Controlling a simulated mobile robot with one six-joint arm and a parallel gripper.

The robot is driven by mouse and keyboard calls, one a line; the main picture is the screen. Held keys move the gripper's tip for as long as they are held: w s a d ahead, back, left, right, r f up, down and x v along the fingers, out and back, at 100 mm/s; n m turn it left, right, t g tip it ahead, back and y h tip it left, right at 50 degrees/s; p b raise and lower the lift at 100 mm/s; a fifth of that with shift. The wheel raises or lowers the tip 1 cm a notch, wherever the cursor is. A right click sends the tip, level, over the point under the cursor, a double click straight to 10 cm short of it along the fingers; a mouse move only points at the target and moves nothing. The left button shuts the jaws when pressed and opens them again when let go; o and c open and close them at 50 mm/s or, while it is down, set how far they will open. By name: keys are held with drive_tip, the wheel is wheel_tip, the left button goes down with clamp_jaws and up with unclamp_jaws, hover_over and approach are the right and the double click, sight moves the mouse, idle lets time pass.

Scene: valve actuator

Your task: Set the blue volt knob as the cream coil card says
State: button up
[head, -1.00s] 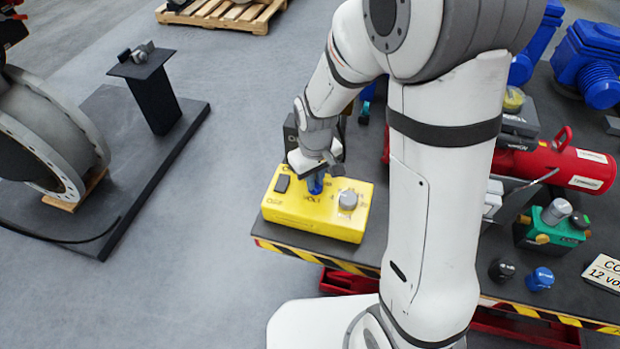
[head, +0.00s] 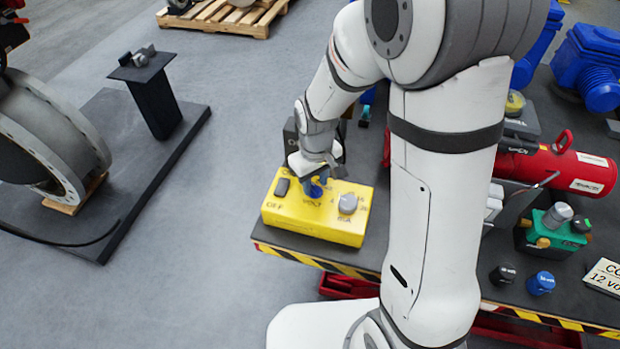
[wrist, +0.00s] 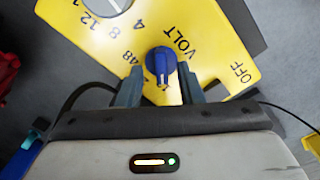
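The blue volt knob (wrist: 161,62) stands on the yellow box (head: 285,222) and shows in the head view (head: 315,188) below my gripper. In the wrist view it has a pale mark at its end nearest my gripper; I cannot tell which number it points to. My gripper (wrist: 161,90) is open, one finger on each side of the knob's near end, with small gaps visible. It also shows in the head view (head: 318,172). The cream card (head: 604,275) lies at the right edge, cut off, reading "CO…" and "12 vo…".
A grey knob (head: 348,203) sits on the same box, right of the blue one. A black knob (head: 503,273) and another blue knob (head: 541,282) lie on the bench. A green device (head: 553,233) and red cylinder (head: 560,170) stand behind them.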

sight(315, 185)
wheel_tip(315, 185, up, 7)
drive_tip(key=shift+r+b, duration=0.15)
drive_tip(key=shift+b, duration=0.2)
drive_tip(key=shift+r, duration=0.25)
idle(0.3)
drive_tip(key=shift+s+d+r, duration=0.15)
drive_tip(key=shift+d+r, duration=0.05)
drive_tip(key=shift+r, duration=0.05)
drive_tip(key=s+d+r+m+t, duration=0.1)
drive_tip(key=s+d+r+m, duration=0.2)
drive_tip(key=s+d+r, duration=0.1)
drive_tip(key=s+d+r+m+t, duration=0.2)
drive_tip(key=s+d, duration=0.4)
drive_tip(key=s, duration=0.3)
drive_tip(key=shift+s+r+m, duration=0.15)
drive_tip(key=shift+r+m, duration=0.45)
drive_tip(key=shift+r, duration=0.7)
drive_tip(key=shift+d, duration=0.1)
